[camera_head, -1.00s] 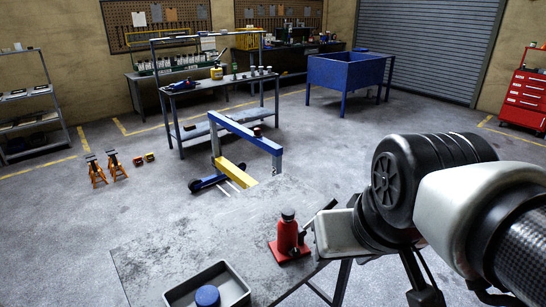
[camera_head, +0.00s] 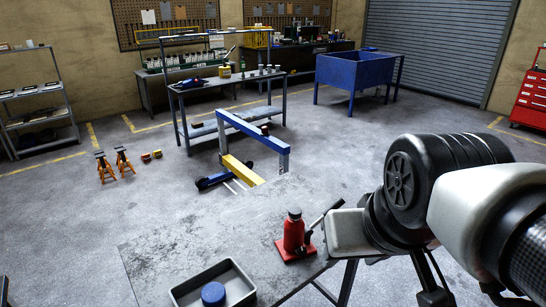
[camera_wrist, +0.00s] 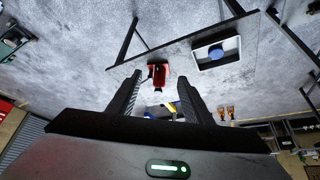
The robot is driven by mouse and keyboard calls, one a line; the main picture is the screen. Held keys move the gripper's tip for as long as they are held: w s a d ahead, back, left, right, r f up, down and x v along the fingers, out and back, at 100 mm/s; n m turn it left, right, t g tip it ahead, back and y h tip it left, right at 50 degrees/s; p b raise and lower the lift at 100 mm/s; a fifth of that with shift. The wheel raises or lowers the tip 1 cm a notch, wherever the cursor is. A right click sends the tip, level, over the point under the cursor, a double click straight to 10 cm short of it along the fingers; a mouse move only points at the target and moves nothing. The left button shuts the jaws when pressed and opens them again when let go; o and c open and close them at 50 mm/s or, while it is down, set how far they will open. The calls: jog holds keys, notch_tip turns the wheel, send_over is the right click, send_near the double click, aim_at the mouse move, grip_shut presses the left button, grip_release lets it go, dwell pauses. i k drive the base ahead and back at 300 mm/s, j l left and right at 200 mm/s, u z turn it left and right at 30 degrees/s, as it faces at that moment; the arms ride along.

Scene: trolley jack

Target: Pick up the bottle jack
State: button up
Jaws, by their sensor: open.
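The bottle jack (camera_head: 294,236) is red with a dark cap and a red base plate. It stands upright on the grey worktable (camera_head: 170,250), near its right edge, with a dark handle slanting up to the right. In the wrist view the bottle jack (camera_wrist: 158,74) shows beyond my fingertips, between the lines of the two fingers. My gripper (camera_wrist: 158,92) is open and empty, with a gap to the jack. In the head view my arm is to the right of the jack, and my fingers cannot be made out there.
A grey tray (camera_head: 180,293) with a blue round-topped object (camera_head: 213,293) sits on the table's front part, left of the jack. A blue and yellow hoist (camera_head: 252,128) stands on the floor behind the table. The tabletop around the jack is mostly clear.

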aim_at(295, 237)
jog(key=i+l, duration=0.75)
jog(key=i+l+u, duration=0.1)
jog(key=u, duration=0.3)
jog(key=l+u, duration=0.2)
jog(key=u, duration=0.2)
jog(key=i+l+u, duration=0.1)
jog(key=l+u, duration=0.15)
jog(key=u, duration=0.65)
